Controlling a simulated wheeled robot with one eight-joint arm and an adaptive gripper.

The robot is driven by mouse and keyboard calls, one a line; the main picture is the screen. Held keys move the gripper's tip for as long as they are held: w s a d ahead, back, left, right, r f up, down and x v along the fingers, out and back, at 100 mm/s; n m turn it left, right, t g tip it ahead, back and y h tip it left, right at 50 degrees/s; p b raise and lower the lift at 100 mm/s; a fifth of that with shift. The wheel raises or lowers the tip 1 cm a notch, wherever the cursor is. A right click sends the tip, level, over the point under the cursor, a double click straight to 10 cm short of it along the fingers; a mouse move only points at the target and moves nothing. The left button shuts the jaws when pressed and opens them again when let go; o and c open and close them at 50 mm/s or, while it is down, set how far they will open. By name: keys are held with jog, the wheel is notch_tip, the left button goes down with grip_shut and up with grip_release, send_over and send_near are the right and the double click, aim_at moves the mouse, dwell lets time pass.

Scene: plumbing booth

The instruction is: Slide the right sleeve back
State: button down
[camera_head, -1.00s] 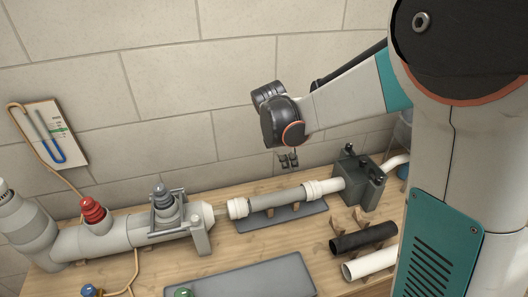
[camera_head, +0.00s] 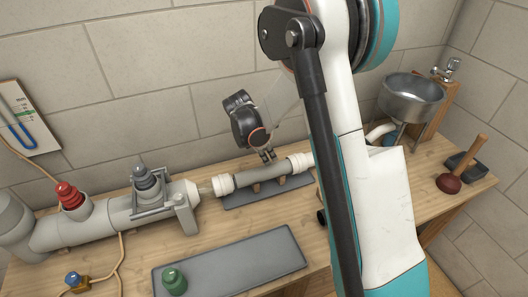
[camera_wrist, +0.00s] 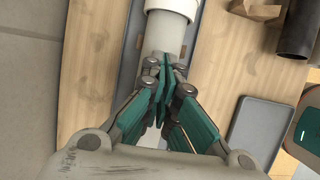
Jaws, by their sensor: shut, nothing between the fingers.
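The right sleeve (camera_head: 301,163) is a white collar on the right end of the grey pipe (camera_head: 262,174). It also shows at the top edge of the wrist view (camera_wrist: 174,8), beyond my fingertips. The left sleeve (camera_head: 223,184) is a similar white collar at the pipe's left end. My gripper (camera_head: 268,157) is above the pipe, a little left of the right sleeve. In the wrist view its fingers (camera_wrist: 165,64) are together and empty over the pipe; whether they touch it I cannot tell. My arm hides what lies right of the right sleeve in the head view.
The pipe rests on supports over a grey plate (camera_head: 236,203). A grey tray (camera_head: 240,265) with a green-capped item (camera_head: 174,281) lies in front. A valve assembly (camera_head: 148,180) stands left, a metal basin (camera_head: 412,98) and a plunger (camera_head: 465,170) right. The wall is close behind.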

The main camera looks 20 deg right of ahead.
aim_at(296, 157)
jog(key=shift+x, duration=1.1)
jog(key=d, duration=0.1)
jog(key=d+b, duration=0.1)
jog(key=shift+d+r, duration=0.25)
jog(key=shift+d, duration=0.05)
jog(key=shift+d+r, duration=0.1)
jog(key=shift+d, duration=0.5)
jog(key=d, duration=0.5)
jog(key=shift+d, duration=0.2)
jog(key=shift+a, duration=0.1)
